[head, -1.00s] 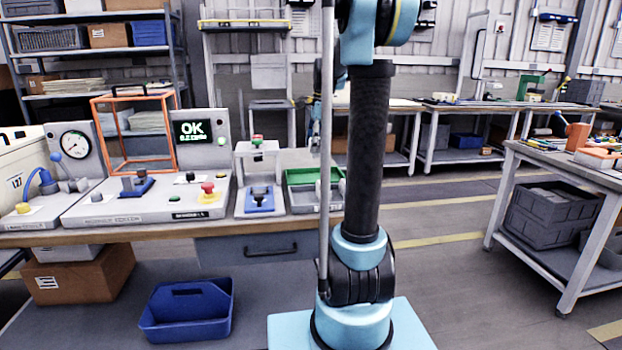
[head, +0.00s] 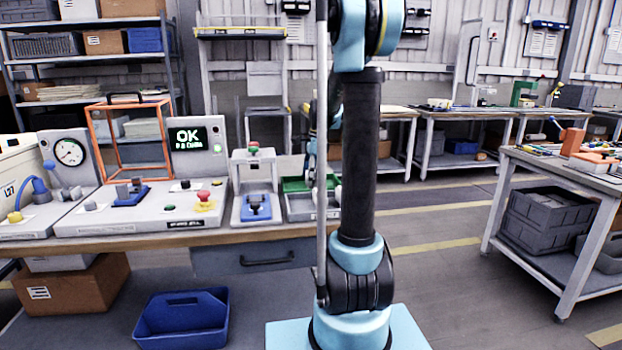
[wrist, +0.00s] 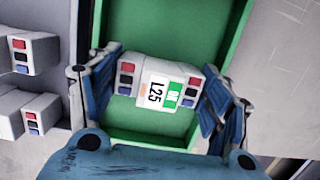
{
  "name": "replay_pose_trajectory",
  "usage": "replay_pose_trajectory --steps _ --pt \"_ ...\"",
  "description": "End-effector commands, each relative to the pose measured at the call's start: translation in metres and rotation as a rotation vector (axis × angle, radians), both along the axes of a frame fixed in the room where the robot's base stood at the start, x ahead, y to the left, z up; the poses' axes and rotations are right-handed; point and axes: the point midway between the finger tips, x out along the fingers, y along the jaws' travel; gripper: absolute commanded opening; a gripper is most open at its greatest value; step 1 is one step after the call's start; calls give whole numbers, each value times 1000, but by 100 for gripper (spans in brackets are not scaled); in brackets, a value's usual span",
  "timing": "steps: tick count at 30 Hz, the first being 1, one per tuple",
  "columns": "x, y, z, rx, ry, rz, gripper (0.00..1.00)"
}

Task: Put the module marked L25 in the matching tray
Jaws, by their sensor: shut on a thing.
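In the wrist view a pale grey module (wrist: 152,70) carries a label reading L25, a green OK sticker and red, blue and black marks at its ends. My gripper (wrist: 161,88) has its blue fingers shut on the two ends of this module. The module is over the green tray (wrist: 165,20), whose green floor shows around it; I cannot tell whether it touches the floor. The green tray (head: 295,184) also shows on the bench in the head view, partly behind my arm. My gripper and the held module cannot be made out there.
Left of the green tray in the wrist view, other grey modules (wrist: 36,52) lie in a grey compartment. On the bench in the head view stand a test station with an OK screen (head: 188,138), an orange frame (head: 92,140) and a small press (head: 254,185). A blue bin (head: 182,318) is on the floor.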

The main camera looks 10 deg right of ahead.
Motion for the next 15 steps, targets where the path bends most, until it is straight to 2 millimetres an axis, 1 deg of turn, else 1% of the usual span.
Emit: replay_pose_trajectory --steps 8,9,11,12,15 --pt "0 0 -1 0 0 0 28" --pt "0 0 -2 0 0 0 76" --pt "0 0 -1 0 0 0 89" --pt "0 0 -1 0 0 0 91" --pt "0 0 -1 0 0 0 91"
